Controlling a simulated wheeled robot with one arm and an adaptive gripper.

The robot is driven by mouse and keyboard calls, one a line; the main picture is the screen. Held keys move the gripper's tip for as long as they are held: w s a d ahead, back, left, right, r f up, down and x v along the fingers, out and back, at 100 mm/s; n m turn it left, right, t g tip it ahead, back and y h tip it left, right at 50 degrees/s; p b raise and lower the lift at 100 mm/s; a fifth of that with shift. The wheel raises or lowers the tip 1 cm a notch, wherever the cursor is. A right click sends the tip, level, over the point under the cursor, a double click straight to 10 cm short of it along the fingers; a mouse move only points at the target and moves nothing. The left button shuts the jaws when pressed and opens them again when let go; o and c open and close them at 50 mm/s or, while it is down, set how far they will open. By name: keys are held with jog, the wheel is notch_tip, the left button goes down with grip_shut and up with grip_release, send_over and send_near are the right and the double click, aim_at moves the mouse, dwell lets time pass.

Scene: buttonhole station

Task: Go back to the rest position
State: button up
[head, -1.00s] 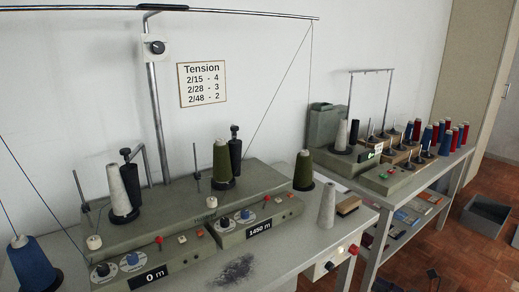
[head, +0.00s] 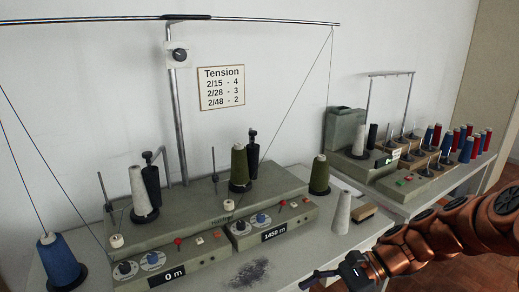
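My gripper (head: 328,278) is at the lower edge of the head view, right of centre. Its black fingers point left, over or in front of the table's front edge. My copper-coloured arm reaches in from the right behind it. I see nothing held, but the fingers are small and partly cut off, so their opening is unclear. A winding machine (head: 205,205) stands on the table to the left, with displays reading 0 m and 1450 m. A grey cone (head: 341,212) and a wooden-backed brush (head: 365,212) stand beyond my gripper.
A dark patch of lint (head: 249,273) lies on the table (head: 300,255) left of my gripper. A blue cone (head: 60,262) stands at far left. A second bench (head: 440,190) with several red and blue cones is behind my arm. A tension sign (head: 221,88) hangs on the wall.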

jog(key=s+d+r+n+h+p, duration=0.2)
jog(key=s+n+h, duration=0.4)
jog(key=s, duration=0.3)
jog(key=s+d+r+n+h+p, duration=0.2)
jog(key=s+d+n+h, duration=0.2)
jog(key=s, duration=0.6)
jog(key=n+h, duration=0.2)
jog(key=shift+s+r+n+t, duration=0.3)
jog(key=shift+r, duration=0.1)
